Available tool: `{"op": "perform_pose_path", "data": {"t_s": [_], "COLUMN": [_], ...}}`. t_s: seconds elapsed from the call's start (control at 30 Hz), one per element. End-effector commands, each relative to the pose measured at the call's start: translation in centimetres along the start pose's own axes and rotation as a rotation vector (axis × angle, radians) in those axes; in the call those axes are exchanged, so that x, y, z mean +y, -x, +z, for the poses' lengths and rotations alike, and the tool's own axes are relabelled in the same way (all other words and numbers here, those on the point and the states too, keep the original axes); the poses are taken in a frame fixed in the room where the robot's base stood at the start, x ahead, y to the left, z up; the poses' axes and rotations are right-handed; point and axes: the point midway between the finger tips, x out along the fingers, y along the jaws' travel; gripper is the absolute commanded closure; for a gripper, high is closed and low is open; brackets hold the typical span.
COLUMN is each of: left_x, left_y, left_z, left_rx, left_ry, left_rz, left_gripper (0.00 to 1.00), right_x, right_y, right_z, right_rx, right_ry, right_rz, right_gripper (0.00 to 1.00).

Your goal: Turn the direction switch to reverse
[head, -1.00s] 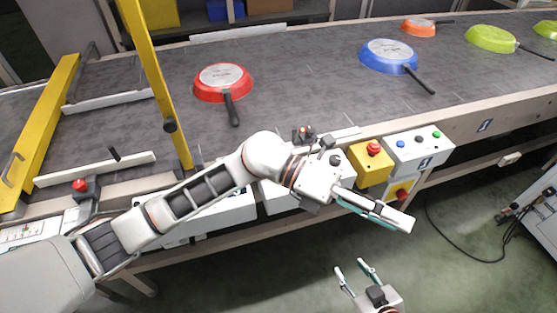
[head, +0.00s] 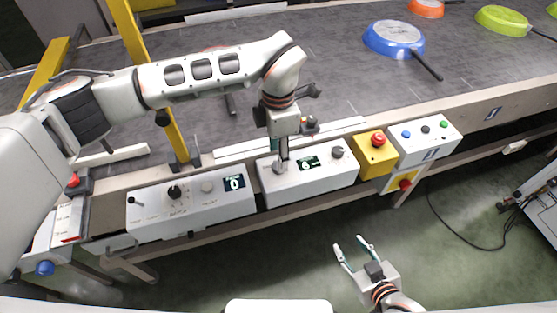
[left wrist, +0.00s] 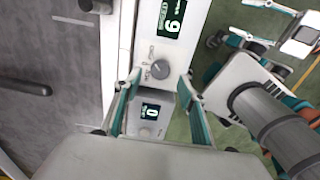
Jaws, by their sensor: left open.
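The grey knob (left wrist: 160,69), which appears to be the direction switch, sits on a white control box (head: 330,180) beside a green-digit display (head: 308,163). Small labels stand around the knob, too small to read surely; its setting is unclear. My left gripper (left wrist: 160,76) is open, pointing down at the box, with the knob between its fingertips in the left wrist view. I cannot tell whether the fingers touch it. In the head view the left gripper (head: 283,157) partly hides the knob. My right gripper (head: 350,244) is open and empty, over the floor in front.
A second control box (head: 150,222) with a 0 display stands left. A yellow box with a red emergency button (head: 378,139) and a white button box (head: 442,145) stand right. Behind is the conveyor (head: 340,85) with a blue pan (head: 393,38); a yellow post (head: 143,70) rises left.

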Motion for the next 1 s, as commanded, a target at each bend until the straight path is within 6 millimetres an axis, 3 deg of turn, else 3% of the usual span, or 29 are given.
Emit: {"op": "perform_pose_path", "data": {"t_s": [0.1,0.3,0.63,0.8,1.0], "left_x": [-0.1,-0.1,0.0,0.0,0.0], "left_y": [-1.9,-3.7,-4.0,-4.0,-4.0], "left_z": [0.0,0.1,0.1,0.1,0.1], "left_rx": [0.0,-0.002,-0.002,-0.002,-0.002], "left_ry": [0.002,0.001,0.001,0.0,0.004], "left_rz": [-0.004,-0.001,-0.001,-0.001,-0.001], "left_gripper": [0.59,0.59,0.59,0.97,0.97], "right_x": [0.0,0.0,0.0,0.0,0.0], "right_y": [0.0,0.0,0.0,0.0,0.0], "right_z": [0.0,0.0,0.0,0.0,0.0], "right_rx": [0.0,0.0,0.0,0.0,0.0], "right_ry": [0.0,0.0,0.0,0.0,0.0], "right_rz": [0.0,0.0,0.0,0.0,0.0], "right_gripper": [0.6,0.6,0.6,0.6,0.6]}}
